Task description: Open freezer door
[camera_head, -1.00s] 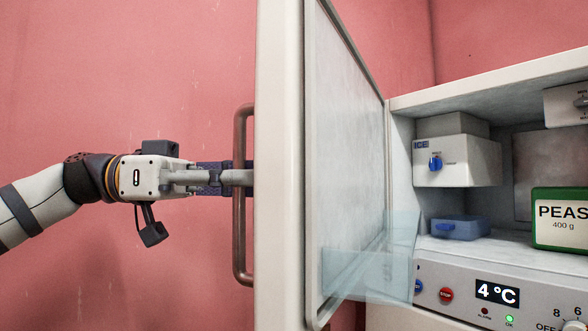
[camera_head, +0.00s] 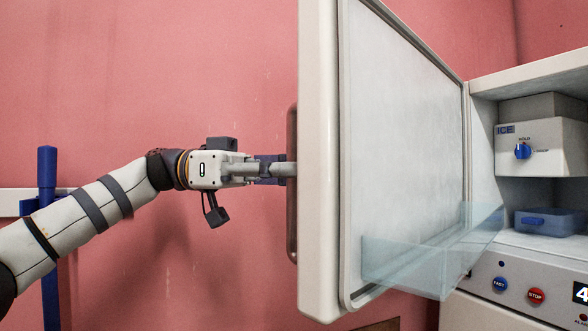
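The freezer door (camera_head: 400,150) stands swung open at the middle of the view, its white inner panel facing me. Its brown vertical handle (camera_head: 292,225) is on the outer side, partly hidden behind the door edge. My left gripper (camera_head: 285,169) comes in from the left and reaches the handle, its fingers around it. The fingertips are partly hidden by the door edge, so I cannot tell how tightly they close. My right gripper is not in view. The open freezer compartment (camera_head: 483,140) shows at the right.
A clear bin (camera_head: 425,265) juts from the door's lower inside. Inside the freezer are an ice unit (camera_head: 550,145) and a blue box (camera_head: 550,221). A control panel (camera_head: 515,285) sits below. A blue post (camera_head: 47,200) stands at the far left, before a pink wall.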

